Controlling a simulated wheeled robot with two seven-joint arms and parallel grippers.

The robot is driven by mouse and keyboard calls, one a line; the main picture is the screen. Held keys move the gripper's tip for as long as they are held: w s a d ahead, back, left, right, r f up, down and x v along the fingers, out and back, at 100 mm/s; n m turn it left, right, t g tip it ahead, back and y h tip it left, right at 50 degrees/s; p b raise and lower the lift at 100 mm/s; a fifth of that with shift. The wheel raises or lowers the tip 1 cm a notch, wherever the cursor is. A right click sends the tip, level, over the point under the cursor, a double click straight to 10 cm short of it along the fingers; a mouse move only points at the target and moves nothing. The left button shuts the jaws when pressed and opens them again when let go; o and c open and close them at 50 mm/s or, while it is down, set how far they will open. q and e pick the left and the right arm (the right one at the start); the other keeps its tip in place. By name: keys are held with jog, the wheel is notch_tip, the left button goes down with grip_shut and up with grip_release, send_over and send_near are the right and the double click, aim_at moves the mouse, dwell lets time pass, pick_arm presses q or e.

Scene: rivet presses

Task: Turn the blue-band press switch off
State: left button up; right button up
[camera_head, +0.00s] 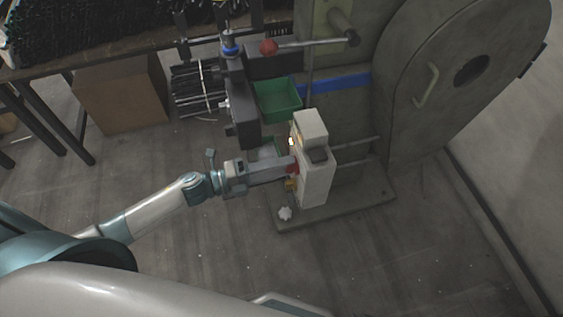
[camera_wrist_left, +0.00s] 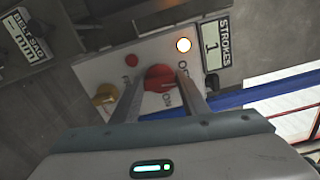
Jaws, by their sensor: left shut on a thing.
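The press (camera_head: 395,130) is a large grey-green machine with a blue band (camera_head: 335,84) across it. Its pale control box (camera_head: 318,178) stands at the front of its base. My left gripper (camera_head: 290,167) reaches the box face from the left. In the left wrist view its two fingers (camera_wrist_left: 158,88) are shut on the red rotary switch (camera_wrist_left: 160,76), one on each side. An "ON" label shows below the switch, and another label, partly hidden by a finger, is to its upper right. A lamp (camera_wrist_left: 183,45) on the panel is lit. My right gripper is not in view.
A small red button (camera_wrist_left: 131,60) and a brass-coloured knob (camera_wrist_left: 106,95) are close to the fingers. A strokes counter (camera_wrist_left: 211,48) reads 1. A green bin (camera_head: 279,99), a red-ball lever (camera_head: 269,47) and a cardboard box (camera_head: 120,95) are farther back.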

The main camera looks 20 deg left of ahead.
pick_arm(q)
jog(key=shift+n+p, duration=0.35)
jog(key=shift+n, duration=0.55)
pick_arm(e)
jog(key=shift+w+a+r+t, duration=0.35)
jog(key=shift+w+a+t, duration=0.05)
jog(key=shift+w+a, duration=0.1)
pick_arm(q)
jog(key=o, duration=1.1)
jog(key=shift+f, duration=0.1)
jog(key=shift+c, duration=0.2)
jog(key=shift+a, duration=0.1)
jog(key=b+v, duration=0.3)
jog(key=v, duration=1.4)
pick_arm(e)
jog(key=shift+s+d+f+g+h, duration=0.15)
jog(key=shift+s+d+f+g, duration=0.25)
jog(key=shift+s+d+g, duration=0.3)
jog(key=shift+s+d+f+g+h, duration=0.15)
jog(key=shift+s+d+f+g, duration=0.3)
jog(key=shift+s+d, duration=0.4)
